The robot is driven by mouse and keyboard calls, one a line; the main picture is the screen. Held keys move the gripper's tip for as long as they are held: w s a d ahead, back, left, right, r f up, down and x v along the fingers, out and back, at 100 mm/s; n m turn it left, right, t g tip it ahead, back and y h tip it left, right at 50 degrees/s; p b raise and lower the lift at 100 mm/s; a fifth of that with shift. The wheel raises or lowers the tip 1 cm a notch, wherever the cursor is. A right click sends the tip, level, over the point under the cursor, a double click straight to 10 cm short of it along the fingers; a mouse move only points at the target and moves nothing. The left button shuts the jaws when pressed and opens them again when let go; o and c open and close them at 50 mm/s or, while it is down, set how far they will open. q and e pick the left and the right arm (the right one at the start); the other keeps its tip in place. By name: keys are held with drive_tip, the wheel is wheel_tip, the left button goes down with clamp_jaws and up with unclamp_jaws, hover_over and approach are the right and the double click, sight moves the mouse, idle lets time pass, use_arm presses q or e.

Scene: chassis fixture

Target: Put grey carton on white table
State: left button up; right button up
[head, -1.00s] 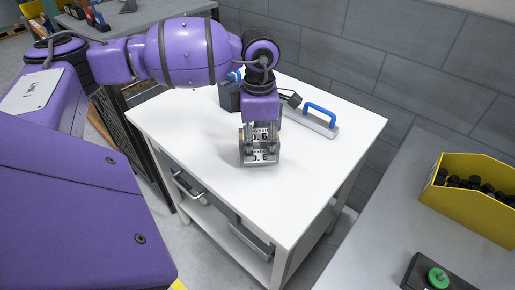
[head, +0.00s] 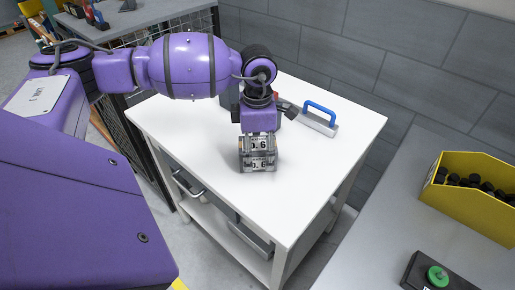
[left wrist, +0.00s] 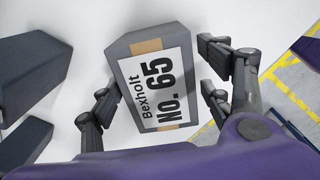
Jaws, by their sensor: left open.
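The grey carton (head: 258,167), with a white label reading "No. 65", is at the middle of the white table (head: 200,125). In the left wrist view the carton (left wrist: 128,55) shows its labelled face, tilted in the picture. My left gripper (head: 258,143) points down over it. In the left wrist view, my left gripper (left wrist: 155,93) is open, with fingers on both sides of the carton and small gaps beside it. The carton looks set on the tabletop. My right gripper is not in view.
A blue-handled tool (head: 320,118) lies behind and right of the carton. Dark blocks (left wrist: 30,70) stand near the left fingers. A yellow bin (head: 470,205) and a green button box (head: 435,275) are on the grey bench at right. The table's front is clear.

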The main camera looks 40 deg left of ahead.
sight(258, 144)
use_arm(q)
wheel_tip(258, 144, up, 12)
drive_tip(key=shift+r, duration=0.2)
idle(0.4)
